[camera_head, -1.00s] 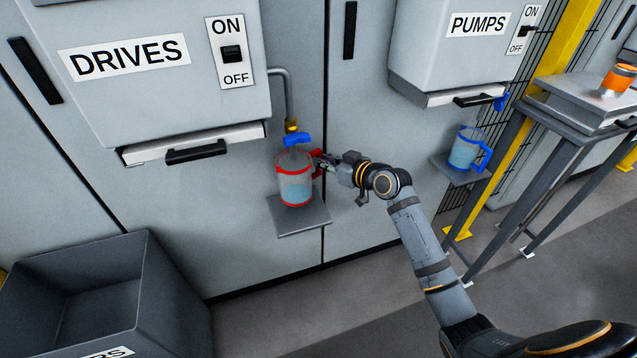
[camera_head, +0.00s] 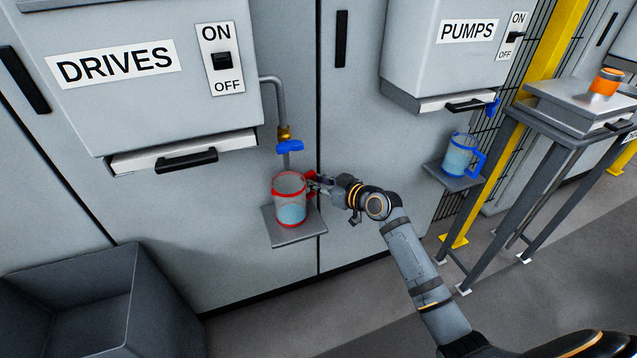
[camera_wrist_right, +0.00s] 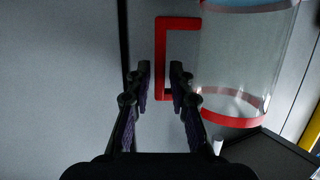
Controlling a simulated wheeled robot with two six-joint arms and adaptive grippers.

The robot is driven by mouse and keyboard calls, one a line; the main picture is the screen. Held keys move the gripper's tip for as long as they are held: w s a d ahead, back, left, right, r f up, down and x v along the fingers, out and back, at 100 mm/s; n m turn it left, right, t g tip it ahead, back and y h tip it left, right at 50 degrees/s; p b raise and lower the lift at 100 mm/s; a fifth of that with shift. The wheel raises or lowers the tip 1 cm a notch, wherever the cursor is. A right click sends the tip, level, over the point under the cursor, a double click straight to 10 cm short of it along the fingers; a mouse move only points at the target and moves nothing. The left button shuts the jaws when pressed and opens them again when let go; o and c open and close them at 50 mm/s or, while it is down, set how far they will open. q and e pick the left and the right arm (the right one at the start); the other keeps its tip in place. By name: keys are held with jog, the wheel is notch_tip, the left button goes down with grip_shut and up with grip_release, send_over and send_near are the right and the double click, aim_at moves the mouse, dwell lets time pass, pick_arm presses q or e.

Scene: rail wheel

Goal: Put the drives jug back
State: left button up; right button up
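The drives jug is clear with a red rim, base and handle (camera_head: 289,198), and holds some blue liquid. It stands upright on the small grey shelf (camera_head: 293,238) under the blue-handled drives tap (camera_head: 289,147), and seems to rest on it. My right gripper (camera_head: 318,184) is at the jug's handle side, to its right. In the right wrist view, the red handle (camera_wrist_right: 161,60) shows between the two fingertips (camera_wrist_right: 159,78), with small gaps beside it, so the fingers look open around it. My left gripper is out of view.
The DRIVES box (camera_head: 130,90) hangs above left, its drawer handle (camera_head: 186,160) jutting out. A blue-handled jug (camera_head: 458,158) stands on another shelf below the PUMPS box (camera_head: 440,50). A grey bin (camera_head: 140,290) is lower left; a table with an orange-banded item (camera_head: 606,82) is at right.

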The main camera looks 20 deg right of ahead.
jog(key=shift+o, duration=0.5)
jog(key=shift+r, duration=0.15)
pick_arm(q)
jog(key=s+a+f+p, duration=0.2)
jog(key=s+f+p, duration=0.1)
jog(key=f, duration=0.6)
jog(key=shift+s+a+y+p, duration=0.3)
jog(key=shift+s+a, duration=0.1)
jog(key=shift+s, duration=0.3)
pick_arm(e)
jog(key=v, duration=1.2)
jog(key=shift+a, duration=0.1)
